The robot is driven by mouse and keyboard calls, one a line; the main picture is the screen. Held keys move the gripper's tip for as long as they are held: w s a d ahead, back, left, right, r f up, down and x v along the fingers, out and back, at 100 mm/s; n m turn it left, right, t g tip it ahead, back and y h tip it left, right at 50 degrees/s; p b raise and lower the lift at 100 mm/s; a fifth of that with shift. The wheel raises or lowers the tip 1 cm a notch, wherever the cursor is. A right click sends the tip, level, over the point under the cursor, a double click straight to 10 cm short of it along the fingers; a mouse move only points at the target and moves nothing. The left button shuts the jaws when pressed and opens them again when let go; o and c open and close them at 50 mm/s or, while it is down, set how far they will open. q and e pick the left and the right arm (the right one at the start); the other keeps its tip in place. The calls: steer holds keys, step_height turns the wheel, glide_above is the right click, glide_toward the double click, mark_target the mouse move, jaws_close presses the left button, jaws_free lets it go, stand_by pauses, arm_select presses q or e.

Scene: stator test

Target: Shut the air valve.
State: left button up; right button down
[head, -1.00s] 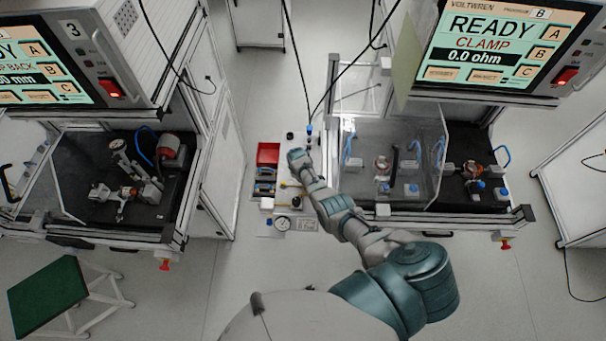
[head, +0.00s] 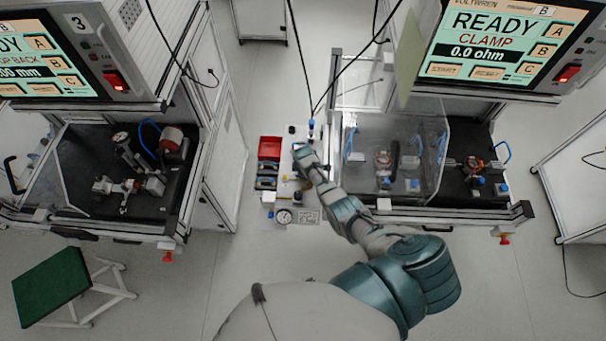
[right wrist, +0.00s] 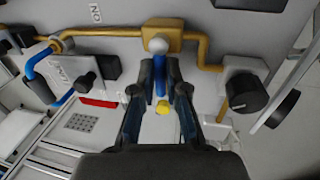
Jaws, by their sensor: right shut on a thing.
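In the right wrist view, the air valve is a brass body (right wrist: 163,31) set in a brass pipe, with a light round cap in front. A blue lever (right wrist: 160,76) runs down from it in the picture, and a yellow piece (right wrist: 162,108) shows near its lower end. My right gripper (right wrist: 160,71) has its dark fingers on both sides of the lever, shut on it. In the head view, my right gripper (head: 304,156) is over the light panel between the two benches and hides the valve. My left gripper is not in view.
A black knob (right wrist: 243,92) stands right of the valve, another (right wrist: 86,82) left. A blue hose (right wrist: 42,82) bends at the left. In the head view, a red bin (head: 269,147) and a round gauge (head: 283,217) are beside my arm. A clear guard (head: 395,155) is to the right.

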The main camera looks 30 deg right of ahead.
steer(key=shift+d+r, duration=0.15)
steer(key=shift+d, duration=0.25)
steer(key=c, duration=1.3)
jaws_free()
steer(key=shift+c, duration=0.2)
steer(key=shift+o, duration=0.7)
steer(key=shift+s+r, duration=0.1)
steer(key=shift+s, duration=0.15)
steer(key=shift+w, duration=0.1)
steer(key=shift+a+r, duration=0.1)
steer(key=shift+r, duration=0.05)
step_height(320, 180, up, 11)
steer(key=s, duration=0.2)
steer(key=shift+a+r, duration=0.15)
steer(key=shift+a, duration=0.3)
steer(key=shift+s+a, duration=0.1)
